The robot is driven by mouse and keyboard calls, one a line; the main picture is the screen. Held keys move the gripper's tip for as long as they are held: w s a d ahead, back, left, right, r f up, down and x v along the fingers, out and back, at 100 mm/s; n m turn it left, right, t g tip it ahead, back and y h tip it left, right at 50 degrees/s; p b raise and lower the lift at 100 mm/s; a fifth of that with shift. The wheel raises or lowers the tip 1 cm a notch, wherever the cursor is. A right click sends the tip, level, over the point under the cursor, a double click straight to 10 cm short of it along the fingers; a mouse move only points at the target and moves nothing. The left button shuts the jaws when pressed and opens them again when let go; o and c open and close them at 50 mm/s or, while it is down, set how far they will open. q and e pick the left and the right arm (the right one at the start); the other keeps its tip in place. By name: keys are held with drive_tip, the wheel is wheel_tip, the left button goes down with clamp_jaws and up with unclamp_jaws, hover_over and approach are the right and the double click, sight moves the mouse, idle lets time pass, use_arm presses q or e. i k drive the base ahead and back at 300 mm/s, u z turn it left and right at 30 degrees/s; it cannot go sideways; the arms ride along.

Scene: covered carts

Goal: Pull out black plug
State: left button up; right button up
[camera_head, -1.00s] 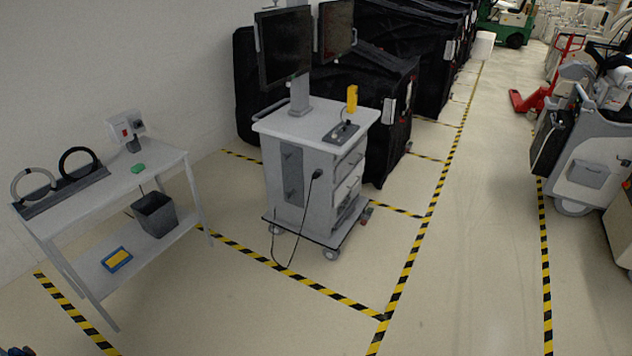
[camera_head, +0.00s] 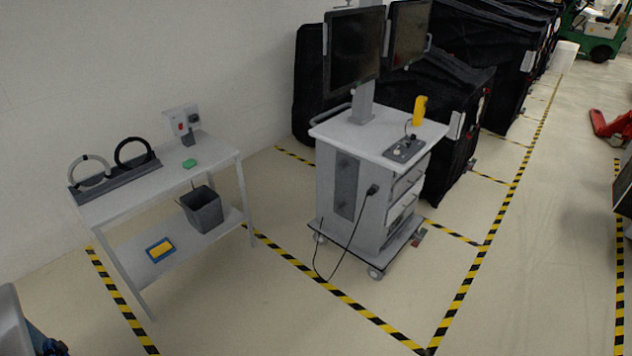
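The black plug (camera_head: 372,189) sits at the side panel of a white-and-grey wheeled cart (camera_head: 348,225), near the panel's right edge. A black cable (camera_head: 351,240) hangs from it in a loop down toward the floor. The plug appears to be seated in the panel; its socket is hidden behind it. Part of my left arm (camera_head: 25,325) shows at the lower left corner, far from the plug. Neither gripper can be made out in the view.
A white table (camera_head: 120,200) at the left holds two rings in a rack, a socket box (camera_head: 180,121) and a green item; a dark bin (camera_head: 202,208) stands on its lower shelf. Black covered carts (camera_head: 450,90) stand behind. The floor in front of the cart is clear.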

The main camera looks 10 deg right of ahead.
sight(371, 191)
drive_tip(key=u, duration=0.55)
drive_tip(key=i, duration=1.95)
drive_tip(key=z, duration=1.15)
drive_tip(key=i, duration=0.7)
drive_tip(key=z, duration=0.55)
